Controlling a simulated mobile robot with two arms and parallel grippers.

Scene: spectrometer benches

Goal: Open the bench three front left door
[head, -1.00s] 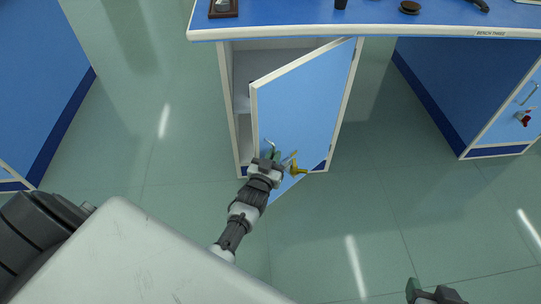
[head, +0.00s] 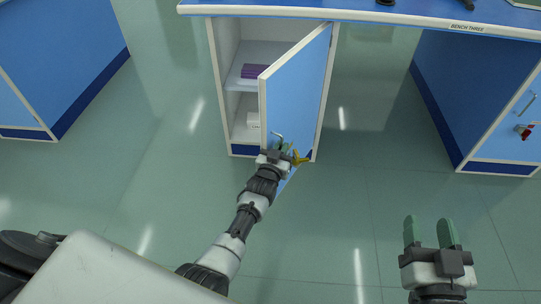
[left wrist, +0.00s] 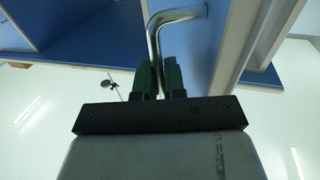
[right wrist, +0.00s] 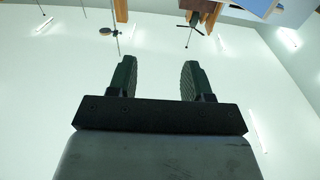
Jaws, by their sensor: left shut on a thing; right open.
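The blue front left door (head: 296,98) of bench three stands part open in the head view, swung out toward me on its right edge. My left gripper (head: 277,150) is shut on the door's metal handle (left wrist: 174,17), low near the door's free left edge. In the left wrist view the bent handle runs down between the fingers (left wrist: 163,78).
The bench top edge (head: 390,20) overhangs the door. Another cabinet door (head: 508,128) stands at right, and a blue bench (head: 62,62) at left. The floor between is clear.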

